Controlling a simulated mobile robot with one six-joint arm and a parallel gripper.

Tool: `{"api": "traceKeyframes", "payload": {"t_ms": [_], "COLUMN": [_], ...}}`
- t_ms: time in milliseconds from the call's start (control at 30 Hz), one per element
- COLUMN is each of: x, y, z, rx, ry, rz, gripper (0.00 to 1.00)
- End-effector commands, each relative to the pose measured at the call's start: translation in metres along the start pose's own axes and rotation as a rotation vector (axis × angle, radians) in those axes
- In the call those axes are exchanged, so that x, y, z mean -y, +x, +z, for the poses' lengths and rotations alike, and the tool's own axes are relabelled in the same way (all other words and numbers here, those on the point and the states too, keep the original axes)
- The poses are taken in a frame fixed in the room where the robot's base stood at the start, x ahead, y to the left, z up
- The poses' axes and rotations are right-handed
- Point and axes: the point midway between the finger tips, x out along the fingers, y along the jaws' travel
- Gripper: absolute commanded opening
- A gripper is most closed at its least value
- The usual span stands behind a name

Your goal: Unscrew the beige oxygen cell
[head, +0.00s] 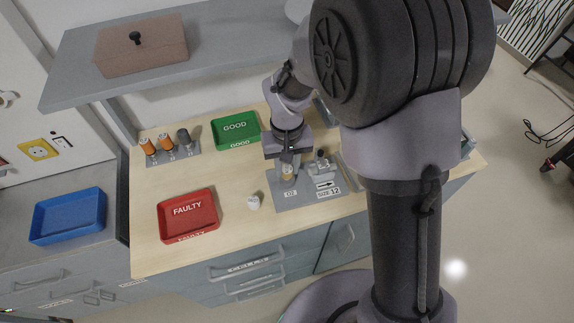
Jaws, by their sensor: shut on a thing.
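The beige oxygen cell (287,170) shows as a small pale piece under my gripper, over the grey mat (291,202) marked O2. My gripper (288,164) points down and is shut on the cell. The jaws hide most of the cell, and I cannot tell whether it is still seated in its fitting. A small white piece (253,202) stands on the wooden bench just left of the mat.
A green GOOD tray (222,142) is left of my gripper, and a red FAULTY tray (188,230) is at the front left. Orange and dark cylinders (166,142) stand at the back left. A small metal fitting (321,160) stands right of my gripper. A grey shelf (230,67) overhangs the back.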

Motion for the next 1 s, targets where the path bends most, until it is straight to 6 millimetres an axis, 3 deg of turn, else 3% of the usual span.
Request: {"api": "traceKeyframes", "payload": {"t_ms": [633, 1000], "x": [0.000, 0.000], "y": [-0.029, -0.030], "z": [0.000, 0.000], "rx": [-0.001, -0.001], "ry": [0.000, 0.001], "rz": [0.000, 0.000], "gripper": [0.00, 0.00]}}
